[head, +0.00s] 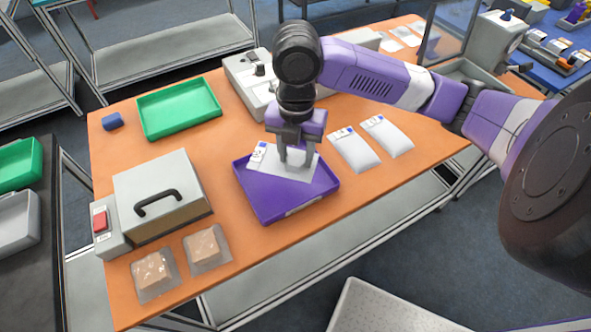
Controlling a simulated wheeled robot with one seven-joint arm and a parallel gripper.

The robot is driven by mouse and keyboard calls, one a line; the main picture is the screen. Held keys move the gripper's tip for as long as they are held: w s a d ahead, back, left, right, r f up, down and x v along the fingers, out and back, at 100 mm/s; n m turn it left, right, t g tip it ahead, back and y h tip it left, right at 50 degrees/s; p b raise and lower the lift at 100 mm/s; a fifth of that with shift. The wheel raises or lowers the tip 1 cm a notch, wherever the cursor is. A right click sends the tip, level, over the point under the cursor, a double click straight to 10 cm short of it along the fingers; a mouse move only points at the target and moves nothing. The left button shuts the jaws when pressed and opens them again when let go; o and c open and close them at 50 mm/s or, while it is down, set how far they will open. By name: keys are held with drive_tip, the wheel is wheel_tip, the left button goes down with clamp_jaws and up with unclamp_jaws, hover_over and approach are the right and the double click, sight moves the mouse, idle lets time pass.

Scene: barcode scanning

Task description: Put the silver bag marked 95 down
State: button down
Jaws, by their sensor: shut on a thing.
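My gripper (295,158) points down over the purple tray (270,212) near the middle of the table. It is shut on a silver bag (294,172) with a white and blue label at its left end. The bag is over the upper part of the tray. I cannot tell whether it touches the tray floor, and the label's number is too small to read. Two similar silver bags, a left one (355,152) and a right one (388,138), lie on the table right of the tray, each with a label at its top.
An empty green tray (180,108) and a blue block (112,121) are at the back left. A grey-lidded box with a handle (160,190) and two clear-wrapped packs (155,274) (207,246) stand left. A grey machine (240,75) is behind. Orange tabletop (238,140) is bare between them.

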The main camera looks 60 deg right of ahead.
drive_tip(key=shift+f, duration=3.35)
drive_tip(key=shift+f, duration=0.1)
drive_tip(key=c, duration=0.8)
unclamp_jaws()
